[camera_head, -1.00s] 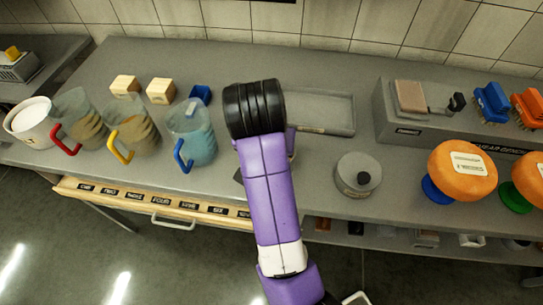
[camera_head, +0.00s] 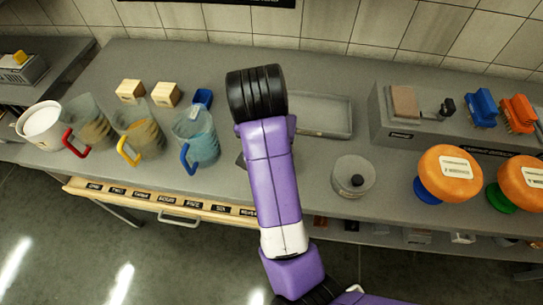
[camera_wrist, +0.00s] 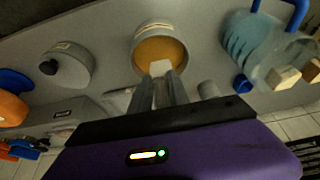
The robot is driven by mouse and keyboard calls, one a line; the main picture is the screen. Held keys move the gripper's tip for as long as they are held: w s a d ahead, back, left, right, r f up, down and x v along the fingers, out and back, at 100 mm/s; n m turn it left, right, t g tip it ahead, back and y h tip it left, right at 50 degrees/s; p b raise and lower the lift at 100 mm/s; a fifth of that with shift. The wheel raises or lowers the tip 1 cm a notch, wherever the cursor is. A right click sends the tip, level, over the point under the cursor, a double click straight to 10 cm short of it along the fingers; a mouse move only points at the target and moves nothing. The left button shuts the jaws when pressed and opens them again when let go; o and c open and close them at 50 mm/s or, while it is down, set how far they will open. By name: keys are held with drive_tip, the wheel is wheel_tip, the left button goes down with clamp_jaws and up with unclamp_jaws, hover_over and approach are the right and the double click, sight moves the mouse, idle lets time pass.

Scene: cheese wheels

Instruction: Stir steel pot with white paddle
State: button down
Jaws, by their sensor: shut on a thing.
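A steel pot (camera_wrist: 157,31) with orange-yellow contents stands on the counter in the wrist view. My gripper (camera_wrist: 163,82) is in front of it, its two fingers shut on a small white piece, the white paddle (camera_wrist: 161,68). The paddle's visible end overlaps the pot's near part. I cannot tell how deep it reaches into the contents. In the head view my purple arm hides the gripper, the paddle and most or all of the pot.
A lidded steel pot (camera_head: 353,177) with a black knob stands right of my arm. Jugs with red, yellow and blue (camera_head: 196,137) handles stand left. A shallow grey tray (camera_head: 325,133) lies behind. Orange wheels (camera_head: 450,172) stand far right. Counter between the jugs and arm is partly clear.

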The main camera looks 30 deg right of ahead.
drive_tip(key=shift+r+p, duration=0.75)
drive_tip(key=shift+r, duration=0.9)
drive_tip(key=shift+w+r, duration=0.15)
drive_tip(key=shift+r, duration=1)
drive_tip(key=shift+s, duration=0.2)
